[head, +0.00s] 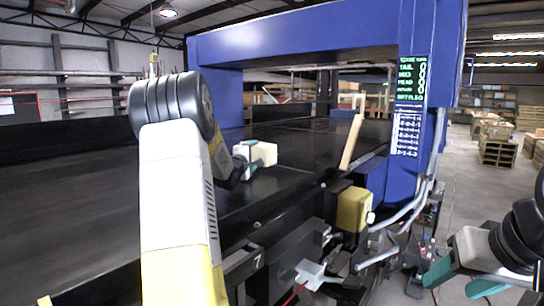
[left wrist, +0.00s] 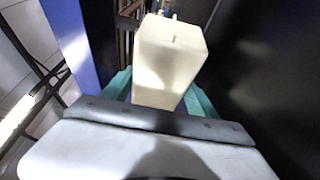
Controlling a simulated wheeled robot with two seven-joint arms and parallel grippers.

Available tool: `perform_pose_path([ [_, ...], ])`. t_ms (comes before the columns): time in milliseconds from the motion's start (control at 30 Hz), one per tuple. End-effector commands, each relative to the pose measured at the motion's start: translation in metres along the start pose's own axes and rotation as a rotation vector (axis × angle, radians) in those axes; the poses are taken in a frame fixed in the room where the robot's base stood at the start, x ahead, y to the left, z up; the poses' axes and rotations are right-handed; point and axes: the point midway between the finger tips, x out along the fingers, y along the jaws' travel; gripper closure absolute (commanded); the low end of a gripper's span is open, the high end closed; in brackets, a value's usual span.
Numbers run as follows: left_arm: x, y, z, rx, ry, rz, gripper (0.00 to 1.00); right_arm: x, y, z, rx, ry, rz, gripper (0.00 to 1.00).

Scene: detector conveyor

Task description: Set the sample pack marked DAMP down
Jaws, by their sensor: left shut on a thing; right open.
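A cream-white block-shaped pack (head: 262,152) is at the near side of the black conveyor belt (head: 70,195), in front of the blue arch's opening. No DAMP marking is readable on it. My left gripper (head: 244,160) is shut on the pack, partly hidden by my own forearm. In the left wrist view the pack (left wrist: 170,58) stands out between the teal fingers of my left gripper (left wrist: 160,92). I cannot tell whether its underside touches the belt. My right gripper (head: 460,287) is open and empty at the lower right, away from the belt.
The blue detector arch (head: 300,35) spans the belt, with a green-lettered panel (head: 411,80) on its post. A wooden bar (head: 352,142) leans at the belt's near edge. A yellow box (head: 353,208) sits beside the belt. The belt left of the pack looks clear.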

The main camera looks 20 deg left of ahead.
Motion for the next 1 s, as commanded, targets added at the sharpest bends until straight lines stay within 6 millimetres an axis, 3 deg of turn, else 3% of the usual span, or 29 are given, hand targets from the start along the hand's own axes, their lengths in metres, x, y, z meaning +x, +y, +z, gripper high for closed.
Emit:
perform_pose_path([
  [567, 0.000, -0.010, 0.000, -0.001, 0.000, 0.003, 1.00, 0.000, 0.000, 0.000, 0.000, 0.000, 0.000, 0.46],
  [600, 0.000, -0.013, 0.000, -0.001, 0.001, -0.001, 0.30, 0.000, 0.000, 0.000, 0.000, 0.000, 0.000, 0.46],
  [700, 0.000, -0.013, 0.000, -0.002, 0.001, -0.003, 0.10, 0.000, 0.000, 0.000, 0.000, 0.000, 0.000, 0.46],
  [1000, 0.000, -0.016, 0.000, -0.002, 0.000, -0.008, 0.10, 0.000, 0.000, 0.000, 0.000, 0.000, 0.000, 0.46],
])
